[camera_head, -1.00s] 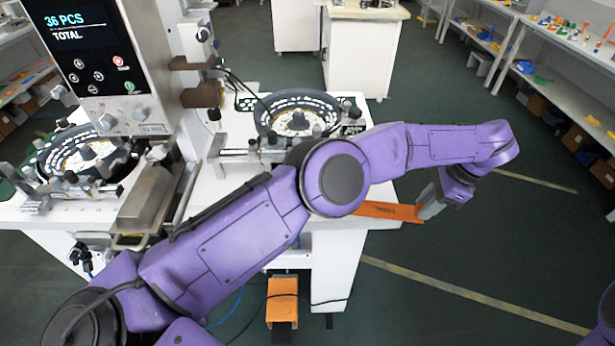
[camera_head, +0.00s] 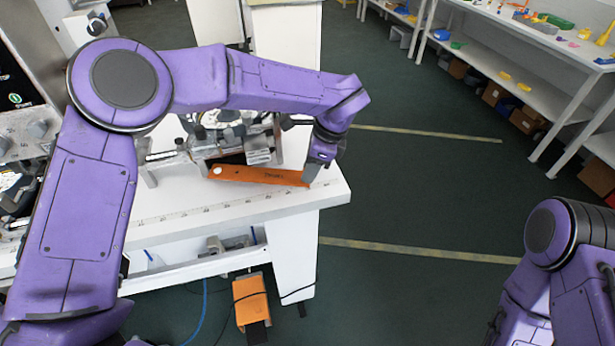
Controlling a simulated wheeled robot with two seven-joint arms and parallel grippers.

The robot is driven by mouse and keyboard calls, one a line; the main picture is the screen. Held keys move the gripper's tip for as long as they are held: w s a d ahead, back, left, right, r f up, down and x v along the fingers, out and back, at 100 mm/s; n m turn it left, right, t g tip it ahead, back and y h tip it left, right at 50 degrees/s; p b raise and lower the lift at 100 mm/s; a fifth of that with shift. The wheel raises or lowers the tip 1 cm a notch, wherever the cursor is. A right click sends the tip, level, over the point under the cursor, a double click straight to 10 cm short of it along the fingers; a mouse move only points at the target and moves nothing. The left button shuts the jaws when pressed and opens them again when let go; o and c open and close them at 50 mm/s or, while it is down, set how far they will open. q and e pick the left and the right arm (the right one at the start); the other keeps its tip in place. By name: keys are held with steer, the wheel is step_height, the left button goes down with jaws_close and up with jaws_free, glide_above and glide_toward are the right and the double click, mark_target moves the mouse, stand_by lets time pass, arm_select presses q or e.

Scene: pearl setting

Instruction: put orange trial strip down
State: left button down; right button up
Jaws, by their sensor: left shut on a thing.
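The orange trial strip (camera_head: 258,175) is a long flat bar with dark lettering near its right end and a pale round spot at its left end. It lies over the white machine table (camera_head: 180,212), close in front of the metal fixture. I cannot tell whether it touches the table top. My left gripper (camera_head: 313,172) is shut on the strip's right end, near the table's right edge. My left arm crosses above and hides part of the fixture. My right arm shows at the lower right; its gripper is out of view.
A metal fixture (camera_head: 232,145) stands just behind the strip. A ruler scale runs along the table's front. An orange pedal box (camera_head: 251,300) with cables is on the floor below. White shelves (camera_head: 540,60) with small coloured parts stand at the right. The floor between is clear.

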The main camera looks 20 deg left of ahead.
arm_select(q)
steer(key=b+x, duration=0.1)
steer(key=x, duration=0.2)
steer(key=shift+d+f+b, duration=0.15)
steer(key=shift+f+b, duration=0.05)
steer(key=shift+b, duration=0.15)
steer(key=shift+f, duration=0.3)
steer(key=shift+w, duration=0.1)
steer(key=shift+r, duration=0.1)
steer(key=shift+f, duration=0.2)
steer(key=c, duration=0.9)
jaws_free()
steer(key=shift+o, duration=0.2)
steer(key=shift+r, duration=0.25)
steer(key=b+v, duration=0.1)
steer(key=v, duration=1.1)
